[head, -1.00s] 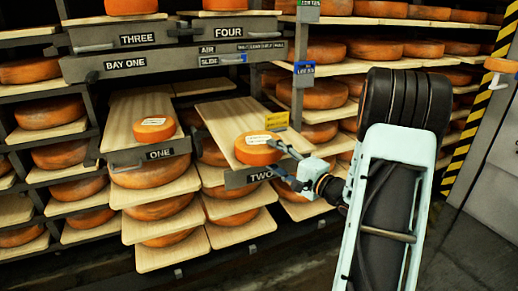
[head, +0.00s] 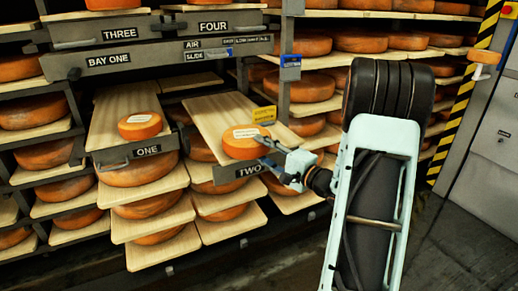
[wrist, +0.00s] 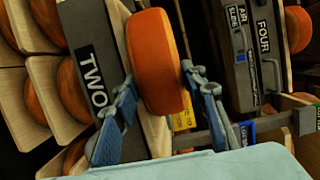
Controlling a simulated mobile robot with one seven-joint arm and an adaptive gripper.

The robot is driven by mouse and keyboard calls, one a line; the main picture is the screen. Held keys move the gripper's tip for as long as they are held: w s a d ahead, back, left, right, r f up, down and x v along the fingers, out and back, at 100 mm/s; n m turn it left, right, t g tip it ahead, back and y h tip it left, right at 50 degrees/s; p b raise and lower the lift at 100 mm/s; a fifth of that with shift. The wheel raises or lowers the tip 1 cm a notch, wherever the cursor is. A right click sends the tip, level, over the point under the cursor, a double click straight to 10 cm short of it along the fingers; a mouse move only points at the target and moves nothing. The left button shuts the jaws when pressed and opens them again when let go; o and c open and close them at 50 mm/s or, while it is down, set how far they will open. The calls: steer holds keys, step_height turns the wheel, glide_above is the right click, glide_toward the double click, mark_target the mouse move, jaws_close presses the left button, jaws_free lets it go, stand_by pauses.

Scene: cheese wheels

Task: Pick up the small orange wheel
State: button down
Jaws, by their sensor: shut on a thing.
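A small orange wheel (head: 241,150) with a white label on top is at the front end of the wooden board (head: 213,115) marked TWO. My gripper (head: 267,146) reaches it from the right and is shut on it. In the wrist view the orange wheel (wrist: 155,58) fills the space between the two blue-grey fingers of my gripper (wrist: 157,78), one on each side. I cannot tell whether the wheel is clear of the board. A second small orange wheel (head: 140,127) sits apart on the board (head: 118,101) marked ONE.
Racks of larger orange wheels stand behind and below, such as one wheel (head: 139,170) just under board ONE. Grey cabinets (head: 487,135) stand at the right. The floor at the lower right is clear.

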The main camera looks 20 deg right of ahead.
steer(key=shift+r, duration=0.7)
step_height(320, 180, up, 2)
steer(key=shift+r+p, duration=0.1)
steer(key=shift+p, duration=0.5)
steer(key=s+d+r+p, duration=0.2)
steer(key=s+r+p, duration=0.1)
steer(key=s, duration=0.3)
steer(key=s+d+r+p, duration=0.2)
steer(key=s+r+p, duration=0.1)
steer(key=s+r, duration=0.3)
steer(key=shift+s+d+r, duration=0.25)
steer(key=shift+s+d, duration=0.05)
steer(key=shift+s, duration=0.3)
steer(key=shift+r+p, duration=0.2)
steer(key=shift+p, duration=0.2)
steer(key=shift+r+p, duration=0.35)
steer(key=shift+p, duration=0.2)
steer(key=shift+r+p, duration=0.5)
steer(key=shift+p, duration=0.2)
steer(key=shift+r+p, duration=0.35)
steer(key=shift+p, duration=0.2)
